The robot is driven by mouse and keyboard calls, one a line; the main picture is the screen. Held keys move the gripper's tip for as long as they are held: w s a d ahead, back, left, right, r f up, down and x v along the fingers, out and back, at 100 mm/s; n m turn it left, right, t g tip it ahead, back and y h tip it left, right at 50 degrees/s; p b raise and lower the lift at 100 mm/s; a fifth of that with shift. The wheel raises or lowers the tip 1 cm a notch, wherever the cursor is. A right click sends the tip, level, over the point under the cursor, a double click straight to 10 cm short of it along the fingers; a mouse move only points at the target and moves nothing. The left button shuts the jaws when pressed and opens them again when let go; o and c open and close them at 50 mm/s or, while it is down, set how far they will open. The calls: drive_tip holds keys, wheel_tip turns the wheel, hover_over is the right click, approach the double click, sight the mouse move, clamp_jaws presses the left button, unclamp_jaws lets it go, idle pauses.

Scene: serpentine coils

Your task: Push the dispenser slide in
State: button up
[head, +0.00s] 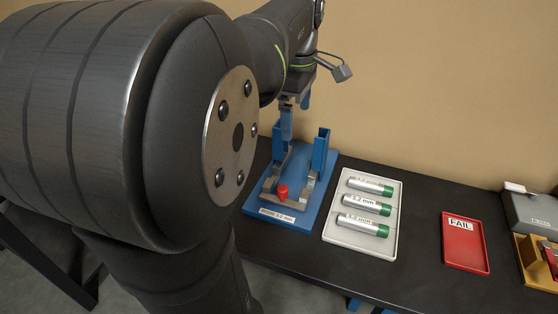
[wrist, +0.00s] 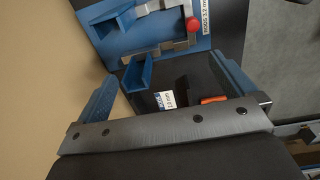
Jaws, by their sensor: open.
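The dispenser has a blue base plate (head: 258,222) labelled for 3.2 mm rods, with upright blue channels (head: 320,150). Its metal slide (head: 295,199) carries a red knob (head: 282,191) near the front edge. In the wrist view the knob (wrist: 193,24) and slide (wrist: 158,52) show at the top, beyond the fingers. My gripper (head: 296,118) hangs over the rear of the dispenser, apart from the knob. In the wrist view the two blue fingers of my gripper (wrist: 167,74) are wide apart with nothing gripped between them. My arm hides the area left of the dispenser.
A white tray (head: 330,234) with three green-capped rods stands right of the dispenser. A red FAIL tray (head: 466,259) lies further right, then a grey box (head: 531,213) and an orange-yellow holder (head: 530,262). Dark table is bare between the trays. A beige wall stands behind.

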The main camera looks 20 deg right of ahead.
sight(283, 188)
drive_tip(key=shift+a, duration=0.1)
drive_tip(key=c, duration=0.6)
drive_tip(key=shift+s+a+m, duration=0.15)
drive_tip(key=shift+s+m, duration=0.05)
drive_tip(key=shift+m, duration=0.4)
drive_tip(key=c, duration=0.3)
drive_tip(key=shift+s+a+r+m, duration=0.1)
drive_tip(key=shift+s+a+m, duration=0.15)
drive_tip(key=shift+m, duration=0.35)
drive_tip(key=shift+c, duration=1.4)
drive_tip(key=s+a+m, duration=0.3)
drive_tip(key=a+m, duration=0.1)
drive_tip(key=m, duration=0.8)
wheel_tip(283, 188, down, 17)
drive_tip(key=shift+f, duration=0.1)
drive_tip(key=shift+c, duration=0.3)
